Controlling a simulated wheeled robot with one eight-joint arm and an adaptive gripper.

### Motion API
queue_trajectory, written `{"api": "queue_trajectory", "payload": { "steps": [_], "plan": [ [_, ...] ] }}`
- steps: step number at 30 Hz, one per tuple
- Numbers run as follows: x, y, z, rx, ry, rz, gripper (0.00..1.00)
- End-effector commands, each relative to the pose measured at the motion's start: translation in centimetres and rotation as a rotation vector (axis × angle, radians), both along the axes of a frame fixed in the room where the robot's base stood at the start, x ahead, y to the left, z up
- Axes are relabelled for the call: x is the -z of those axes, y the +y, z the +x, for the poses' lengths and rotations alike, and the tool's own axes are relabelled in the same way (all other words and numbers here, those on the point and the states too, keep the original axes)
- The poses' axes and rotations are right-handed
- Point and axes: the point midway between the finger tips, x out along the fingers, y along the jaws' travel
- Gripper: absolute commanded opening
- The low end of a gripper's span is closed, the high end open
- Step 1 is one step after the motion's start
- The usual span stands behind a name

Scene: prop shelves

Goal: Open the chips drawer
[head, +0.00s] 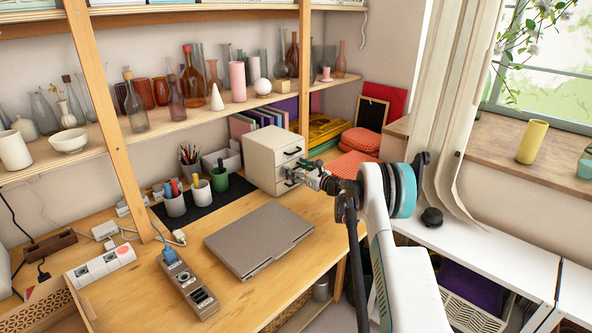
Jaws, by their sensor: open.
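A small cream drawer cabinet (262,158) stands at the back of the wooden desk, below the shelves. Its upper drawer has a dark handle (292,151) in clear view. A lower dark handle (291,183) is partly hidden by my gripper (299,175). My gripper is open, with its fingers at the lower drawer front, close to that handle. I cannot tell whether they touch it. No drawer is visibly pulled out. No label shows which drawer is the chips drawer.
A closed grey laptop (258,240) lies in front of the cabinet. Pen cups (219,179) stand to its left, and orange cushions (361,141) lie to its right. A power strip (187,283) lies at the front left. A shelf (240,103) with vases hangs above.

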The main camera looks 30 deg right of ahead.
Motion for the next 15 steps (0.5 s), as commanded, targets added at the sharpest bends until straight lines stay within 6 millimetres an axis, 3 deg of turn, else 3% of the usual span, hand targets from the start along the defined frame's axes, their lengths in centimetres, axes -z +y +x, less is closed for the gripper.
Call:
{"api": "queue_trajectory", "payload": {
  "steps": [1, 8, 15],
  "plan": [
    [0.00, -0.01, -0.02, 0.000, 0.000, 0.000, 0.70],
    [0.01, -0.04, -0.03, 0.001, 0.000, 0.000, 0.18],
    [0.02, -0.45, -0.83, 0.003, 0.000, 0.000, 0.18]
  ]
}}
